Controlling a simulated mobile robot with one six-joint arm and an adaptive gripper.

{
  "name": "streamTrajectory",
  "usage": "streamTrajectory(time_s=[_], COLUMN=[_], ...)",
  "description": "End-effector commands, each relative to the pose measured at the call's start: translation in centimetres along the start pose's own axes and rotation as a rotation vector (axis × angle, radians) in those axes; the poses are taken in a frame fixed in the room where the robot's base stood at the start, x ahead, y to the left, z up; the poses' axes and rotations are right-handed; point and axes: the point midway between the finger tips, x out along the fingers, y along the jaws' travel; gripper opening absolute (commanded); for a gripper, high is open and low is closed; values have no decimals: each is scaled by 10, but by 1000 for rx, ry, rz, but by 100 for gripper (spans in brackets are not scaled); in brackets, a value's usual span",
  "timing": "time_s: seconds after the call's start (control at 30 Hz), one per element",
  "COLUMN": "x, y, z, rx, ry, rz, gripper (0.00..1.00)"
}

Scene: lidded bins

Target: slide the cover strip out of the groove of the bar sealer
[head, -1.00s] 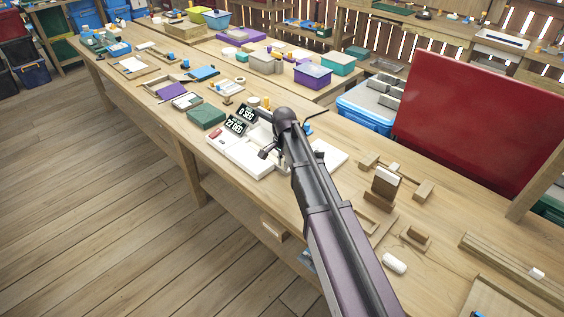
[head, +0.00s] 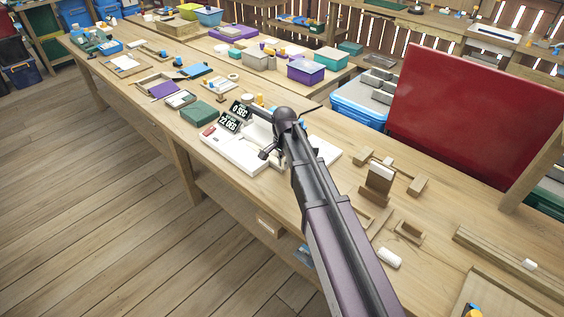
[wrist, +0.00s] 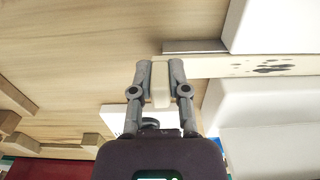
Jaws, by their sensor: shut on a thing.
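The bar sealer (head: 240,156) is a white device on the bench in the head view, with two black displays reading 0 SEC and 22 DEG. My arm covers part of it. In the wrist view its white body (wrist: 262,116) fills the right side. The cover strip (wrist: 225,67) is a long cream strip with dark smudges (wrist: 275,68), running right from my gripper between white parts. My gripper (wrist: 160,84) is shut on a pale upright tab (wrist: 160,84) at the strip's left end. Whether the strip still sits in the groove is hard to tell. The fingertips are hidden in the head view.
A green box (head: 204,115) stands left of the sealer. Wooden blocks (head: 377,182) and a white cylinder (head: 389,258) lie to the right. Bare wood shows left of my gripper in the wrist view.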

Motion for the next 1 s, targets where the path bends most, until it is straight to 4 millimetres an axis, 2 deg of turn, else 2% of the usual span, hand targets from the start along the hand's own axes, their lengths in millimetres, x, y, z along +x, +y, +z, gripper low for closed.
streamTrajectory(time_s=[0.3,1.0], x=[0,0], y=[10,14], z=[0,0], rx=[0,0], ry=[0,0], rz=[1,1], gripper=[0,0])
